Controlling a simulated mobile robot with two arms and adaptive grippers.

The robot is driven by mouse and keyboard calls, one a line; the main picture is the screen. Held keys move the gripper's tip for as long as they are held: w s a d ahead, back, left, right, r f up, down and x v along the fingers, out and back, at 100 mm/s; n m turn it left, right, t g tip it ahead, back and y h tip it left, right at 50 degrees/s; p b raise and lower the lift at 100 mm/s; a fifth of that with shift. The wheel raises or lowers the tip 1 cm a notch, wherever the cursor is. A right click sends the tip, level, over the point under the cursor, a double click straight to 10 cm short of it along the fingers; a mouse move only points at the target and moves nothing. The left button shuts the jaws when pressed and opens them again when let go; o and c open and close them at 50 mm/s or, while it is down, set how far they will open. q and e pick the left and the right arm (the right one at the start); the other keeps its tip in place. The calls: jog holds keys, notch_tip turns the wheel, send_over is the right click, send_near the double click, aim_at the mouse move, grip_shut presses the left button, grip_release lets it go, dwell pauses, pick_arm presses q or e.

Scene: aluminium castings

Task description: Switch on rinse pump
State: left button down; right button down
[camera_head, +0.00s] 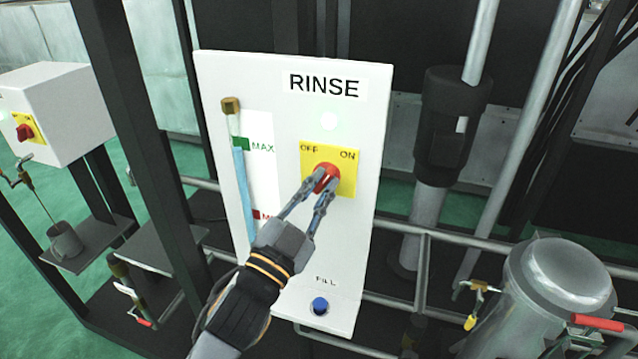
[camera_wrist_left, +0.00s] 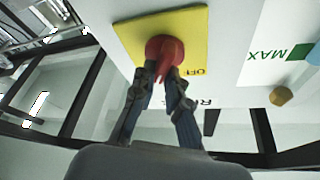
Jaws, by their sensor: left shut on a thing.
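The white RINSE panel (camera_head: 280,210) stands upright in the middle of the head view. On it is a yellow plate (camera_head: 349,180) marked OFF at left and ON at right, with a red rotary knob (camera_head: 328,172) at its centre. My left gripper (camera_head: 325,183) reaches up from below and its fingers are shut on the knob's grip. In the left wrist view, the red knob (camera_wrist_left: 165,50) sits between the fingertips (camera_wrist_left: 168,80) in front of the yellow plate (camera_wrist_left: 195,25). The fingers partly hide the knob, so I cannot tell its exact setting. My right gripper is not in view.
A level gauge (camera_head: 242,180) with MAX mark is left of the knob. A blue FILL button (camera_head: 320,306) is below. Pipes and a metal canister (camera_head: 555,280) are at right.

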pick_arm(q)
jog(key=c, duration=1.3)
grip_release()
jog(key=shift+w, duration=0.1)
jog(key=shift+c, duration=0.2)
jog(key=v, duration=1.2)
jog(key=shift+f, duration=0.15)
